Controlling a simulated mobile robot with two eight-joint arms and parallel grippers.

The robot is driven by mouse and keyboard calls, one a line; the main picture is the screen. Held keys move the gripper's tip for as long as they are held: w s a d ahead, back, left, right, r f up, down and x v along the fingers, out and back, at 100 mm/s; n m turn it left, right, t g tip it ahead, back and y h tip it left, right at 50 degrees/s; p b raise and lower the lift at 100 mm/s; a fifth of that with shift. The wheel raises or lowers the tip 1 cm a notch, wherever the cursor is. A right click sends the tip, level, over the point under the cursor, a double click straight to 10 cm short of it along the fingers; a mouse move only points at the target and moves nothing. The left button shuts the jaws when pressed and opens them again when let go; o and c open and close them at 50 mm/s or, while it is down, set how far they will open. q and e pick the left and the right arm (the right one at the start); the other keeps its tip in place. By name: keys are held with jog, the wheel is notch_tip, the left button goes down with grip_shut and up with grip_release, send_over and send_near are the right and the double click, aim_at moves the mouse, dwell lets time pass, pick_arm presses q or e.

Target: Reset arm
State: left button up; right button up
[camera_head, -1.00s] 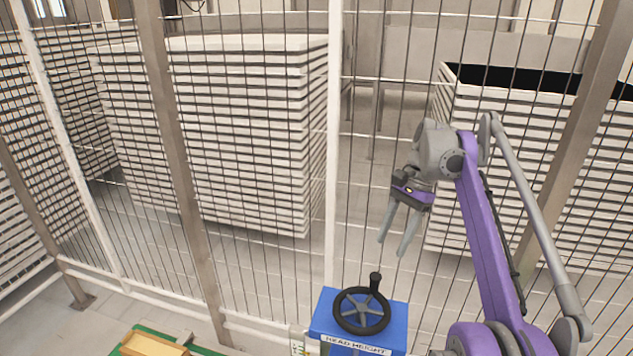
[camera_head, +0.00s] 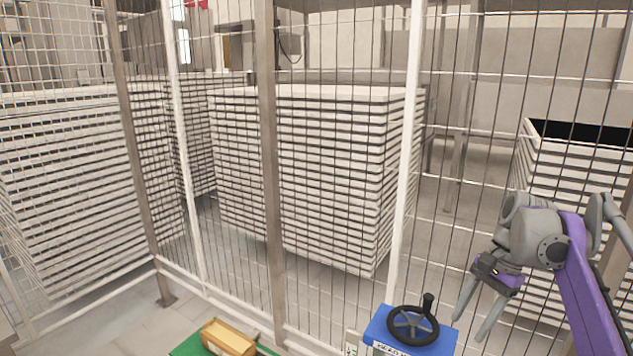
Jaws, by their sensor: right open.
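My right gripper (camera_head: 477,315) is at the lower right of the head view, on the end of my purple and grey right arm. Its two grey fingers point down and are spread apart, with nothing between them. It hangs just right of the blue box with the black handwheel (camera_head: 413,325), in front of the wire fence. My left gripper and left arm are not in view.
A wire mesh fence with metal posts (camera_head: 270,180) crosses the view. Behind it stand tall stacks of white trays (camera_head: 330,180), with more at the left (camera_head: 70,190) and right (camera_head: 580,160). A yellow-brown block (camera_head: 228,338) lies on a green surface at the bottom.

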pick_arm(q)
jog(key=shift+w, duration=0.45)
pick_arm(e)
jog(key=s+a+f+n+t+h, duration=0.1)
jog(key=s+a+f+n+t, duration=0.1)
jog(key=s+a+f+n, duration=0.2)
jog(key=s+a+f+n+t+h, duration=0.1)
jog(key=s+a+f+n, duration=0.3)
jog(key=s+f, duration=0.4)
jog(key=s+a+f+n+t+h, duration=0.1)
jog(key=s+a+f+n+t, duration=0.2)
jog(key=s+f, duration=0.3)
notch_tip(320, 180, down, 4)
jog(key=shift+s+a+r+n+t, duration=0.3)
jog(key=shift+a+n+t, duration=0.15)
jog(key=shift+n, duration=0.25)
